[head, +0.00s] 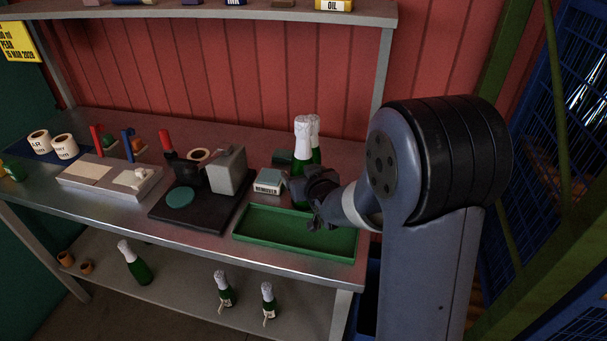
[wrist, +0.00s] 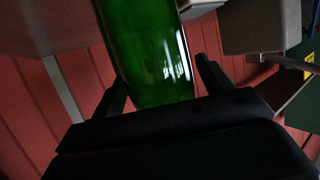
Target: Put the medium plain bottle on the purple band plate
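Two green bottles with white foil necks stand close together at the back right of the table, a nearer one (head: 302,145) and one partly behind it (head: 316,131). My gripper (head: 320,195) is in front of them and hides their lower parts. In the wrist view a green bottle (wrist: 150,50) lies between the two fingers of my gripper (wrist: 163,82). The left finger is close to the glass; a narrow gap shows at the right finger, so it looks open around the bottle. I cannot tell which bottle is the medium plain one. I cannot make out a purple band plate.
A green tray (head: 295,252) lies at the front right. Several bottles (head: 137,268) are on the lower shelf.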

